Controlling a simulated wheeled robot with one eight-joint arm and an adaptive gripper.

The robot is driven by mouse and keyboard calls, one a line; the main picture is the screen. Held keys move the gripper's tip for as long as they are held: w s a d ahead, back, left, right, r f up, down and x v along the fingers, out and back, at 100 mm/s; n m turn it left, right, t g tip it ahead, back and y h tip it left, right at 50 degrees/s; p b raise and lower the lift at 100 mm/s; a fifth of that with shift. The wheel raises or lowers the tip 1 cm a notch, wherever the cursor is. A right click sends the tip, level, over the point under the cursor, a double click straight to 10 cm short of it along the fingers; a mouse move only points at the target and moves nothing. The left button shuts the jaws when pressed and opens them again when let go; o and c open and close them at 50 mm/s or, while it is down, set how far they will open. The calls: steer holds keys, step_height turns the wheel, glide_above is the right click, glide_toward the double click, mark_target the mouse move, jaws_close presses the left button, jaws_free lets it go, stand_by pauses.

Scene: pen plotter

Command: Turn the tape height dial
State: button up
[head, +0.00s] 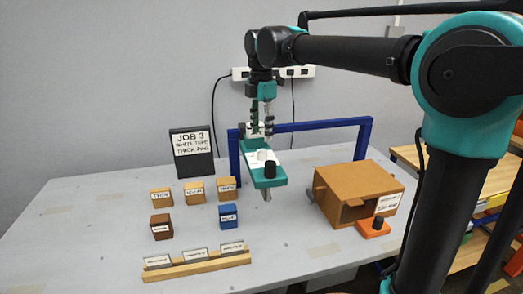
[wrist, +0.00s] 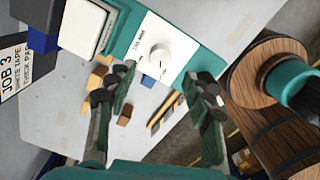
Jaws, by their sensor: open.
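A teal plotter carriage (head: 266,180) hangs from the blue frame in the head view. Its white panel carries a round white dial (head: 262,155), with a black knob (head: 270,168) in front. In the wrist view the white dial (wrist: 160,54) faces me, with a small printed label beside it that I cannot fully read. My gripper (head: 262,128) is above and behind the dial in the head view. In the wrist view my gripper (wrist: 155,92) has its fingers spread wide, one on either side below the dial in the picture. Nothing is between them and they appear apart from the dial.
A blue frame (head: 325,126) spans behind the carriage. A brown box (head: 355,185) and an orange base with a black knob (head: 373,230) stand at right. A JOB 3 sign (head: 191,152), several small blocks and a wooden card rack (head: 197,268) stand at left.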

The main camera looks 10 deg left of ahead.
mark_target(262, 151)
step_height(262, 151, down, 7)
steer(key=shift+f, duration=0.2)
stand_by(0.3)
steer(key=c, duration=1.2)
steer(key=shift+o, duration=0.2)
steer(key=shift+m, duration=0.4)
steer(key=m, duration=1.1)
